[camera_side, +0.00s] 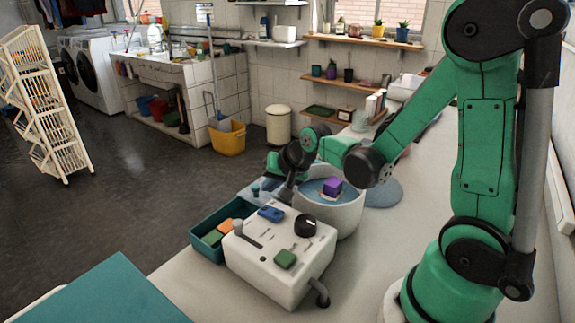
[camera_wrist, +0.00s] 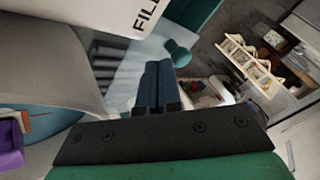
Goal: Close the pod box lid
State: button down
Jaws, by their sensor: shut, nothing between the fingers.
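A pale blue panel with a teal knob (camera_wrist: 179,52), which looks like the pod box lid, lies beyond my fingertips in the wrist view. Dark ribbed slots (camera_wrist: 105,66) show beside it on the left. In the side view the pale blue piece and its knob (camera_side: 256,190) sit behind the white control box, partly hidden. I cannot tell how far open the lid is. My gripper (camera_side: 286,192) points down beside this piece, just left of the round basin. Its dark blue fingers (camera_wrist: 159,76) are together and empty. I cannot tell whether they touch the panel.
The white control box (camera_side: 270,270) with knobs and levers stands in front. A teal bin (camera_side: 205,247) with orange and green pieces is at its left. The round white basin (camera_side: 345,217) holds water and a purple block (camera_side: 332,186). The counter (camera_side: 370,270) is clear at right.

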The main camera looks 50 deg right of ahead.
aim_at(256, 190)
jog(key=a, duration=0.9)
jog(key=shift+a, duration=0.15)
jog(key=shift+s+r, duration=0.1)
jog(key=shift+r, duration=0.05)
jog(key=shift+v, duration=4.8)
jog(key=w+d+m+g, duration=0.1)
jog(key=m, duration=0.1)
jog(key=w+d+m+g, duration=0.1)
jog(key=m, duration=0.1)
jog(key=w+d+r+m+g+y, duration=0.1)
jog(key=d, duration=0.1)
jog(key=shift+d+m, duration=0.1)
jog(key=shift+m, duration=0.3)
jog(key=w+d+m+g+y, duration=0.3)
jog(key=d+m+y, duration=0.1)
jog(key=d+m, duration=0.2)
jog(key=x, duration=0.9)
jog(key=shift+s+a+f, duration=0.15)
jog(key=shift+a+f, duration=0.05)
jog(key=shift+a, duration=0.05)
jog(key=a, duration=0.1)
jog(key=w+a, duration=0.1)
jog(key=a, duration=0.1)
jog(key=shift+a, duration=0.1)
jog(key=shift+w+a, duration=0.1)
jog(key=shift+a, duration=0.25)
